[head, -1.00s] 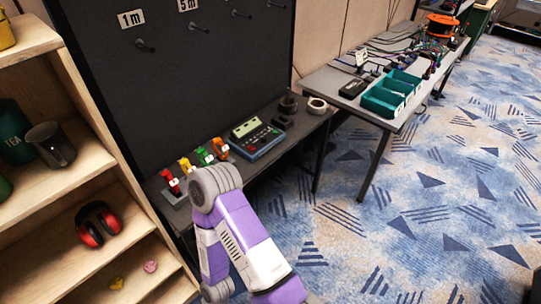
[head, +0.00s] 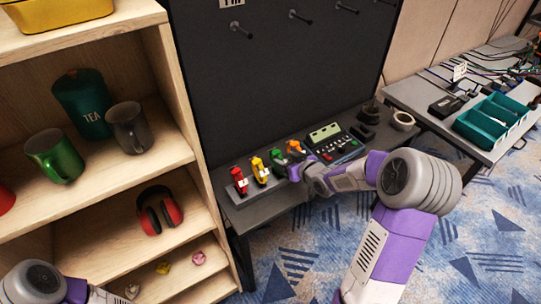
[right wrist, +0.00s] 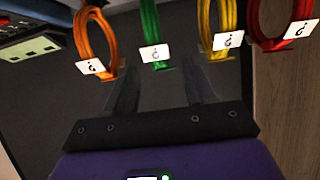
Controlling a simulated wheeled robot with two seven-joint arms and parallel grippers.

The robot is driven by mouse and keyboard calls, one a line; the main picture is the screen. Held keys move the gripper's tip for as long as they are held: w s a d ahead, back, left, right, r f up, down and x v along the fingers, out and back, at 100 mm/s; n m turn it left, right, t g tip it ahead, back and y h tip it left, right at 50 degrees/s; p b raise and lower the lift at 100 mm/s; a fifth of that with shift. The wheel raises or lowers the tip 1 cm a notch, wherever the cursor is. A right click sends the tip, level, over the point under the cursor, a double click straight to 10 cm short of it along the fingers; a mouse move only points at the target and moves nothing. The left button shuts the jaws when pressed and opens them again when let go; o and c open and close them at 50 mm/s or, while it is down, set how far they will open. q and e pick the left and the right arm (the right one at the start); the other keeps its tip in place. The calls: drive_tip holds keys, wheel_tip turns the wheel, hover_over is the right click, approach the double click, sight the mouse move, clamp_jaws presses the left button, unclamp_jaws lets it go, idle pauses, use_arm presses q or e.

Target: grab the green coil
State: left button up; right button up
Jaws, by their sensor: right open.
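The green coil (head: 279,158) stands in a row of coils on a low grey rack on the dark bench, between the yellow coil (head: 260,170) and the orange coil (head: 296,149). The red coil (head: 238,180) is at the left end. My right gripper (head: 297,173) is in front of the row, near the green and orange coils. In the right wrist view the green coil (right wrist: 150,32), with a white tag, hangs across the top, ahead of the open, empty fingers (right wrist: 160,75) and roughly between their lines. My left gripper is out of view; only part of that arm shows.
A control box (head: 332,142) with a screen stands just right of the coils, then a roll of tape (head: 403,121). A dark pegboard (head: 280,70) rises behind. A wooden shelf (head: 172,110) with mugs and red earmuffs (head: 160,211) borders the left.

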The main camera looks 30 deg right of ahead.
sight(279, 153)
drive_tip(key=shift+w+d, duration=0.2)
drive_tip(key=shift+w, duration=0.6)
drive_tip(key=shift+w+f+b, duration=0.15)
drive_tip(key=shift+w+b, duration=0.15)
drive_tip(key=shift+w, duration=0.05)
drive_tip(key=shift+w+a+f, duration=0.1)
drive_tip(key=shift+w, duration=0.1)
drive_tip(key=shift+w+a+f+b, duration=0.1)
drive_tip(key=shift+w+b, duration=0.2)
drive_tip(key=shift+b, duration=0.05)
drive_tip(key=b+x, duration=0.1)
drive_tip(key=x, duration=0.3)
drive_tip(key=shift+w, duration=0.25)
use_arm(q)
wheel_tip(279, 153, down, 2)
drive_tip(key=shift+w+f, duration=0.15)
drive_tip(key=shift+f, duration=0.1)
use_arm(e)
drive_tip(key=c, duration=1)
